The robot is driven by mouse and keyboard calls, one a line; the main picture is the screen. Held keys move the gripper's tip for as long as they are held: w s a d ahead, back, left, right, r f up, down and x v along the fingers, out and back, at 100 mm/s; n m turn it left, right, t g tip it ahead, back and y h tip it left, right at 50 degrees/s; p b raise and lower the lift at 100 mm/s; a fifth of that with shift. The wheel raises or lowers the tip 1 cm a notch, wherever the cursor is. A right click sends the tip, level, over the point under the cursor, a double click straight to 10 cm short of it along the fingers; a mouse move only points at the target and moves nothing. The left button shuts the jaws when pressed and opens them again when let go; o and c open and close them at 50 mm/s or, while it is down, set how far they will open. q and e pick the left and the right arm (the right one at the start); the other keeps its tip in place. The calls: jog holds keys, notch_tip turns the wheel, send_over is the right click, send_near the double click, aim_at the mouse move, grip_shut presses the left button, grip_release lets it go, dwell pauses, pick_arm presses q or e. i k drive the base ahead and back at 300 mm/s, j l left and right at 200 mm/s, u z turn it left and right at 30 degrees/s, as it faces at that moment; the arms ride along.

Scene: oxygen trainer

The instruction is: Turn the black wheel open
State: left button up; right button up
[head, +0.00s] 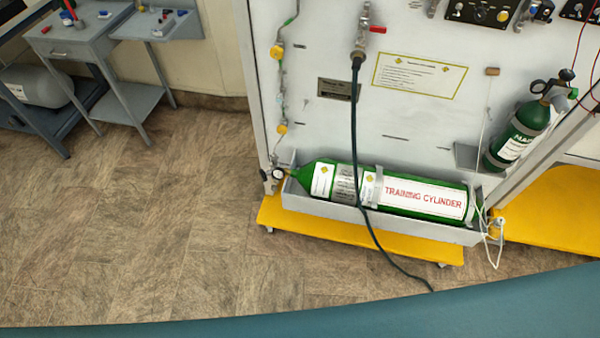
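Neither of my grippers is in view.
A black hose (354,130) hangs from a red-handled valve (376,29) across the large cylinder to the floor. Yellow base plates (340,232) stick out below the tray. Grey carts (82,45) stand at the upper left. The floor (150,220) at left is clear.

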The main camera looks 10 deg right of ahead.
aim_at(264, 175)
jog(key=i+j+z, duration=0.15)
jog(key=z, duration=0.3)
jog(key=i+j+z, duration=0.1)
jog(key=j+z, duration=0.4)
jog(key=i+j+z, duration=0.1)
jog(key=j+z, duration=0.15)
jog(key=z, duration=0.2)
jog(key=j+z, duration=0.35)
jog(key=z, duration=0.15)
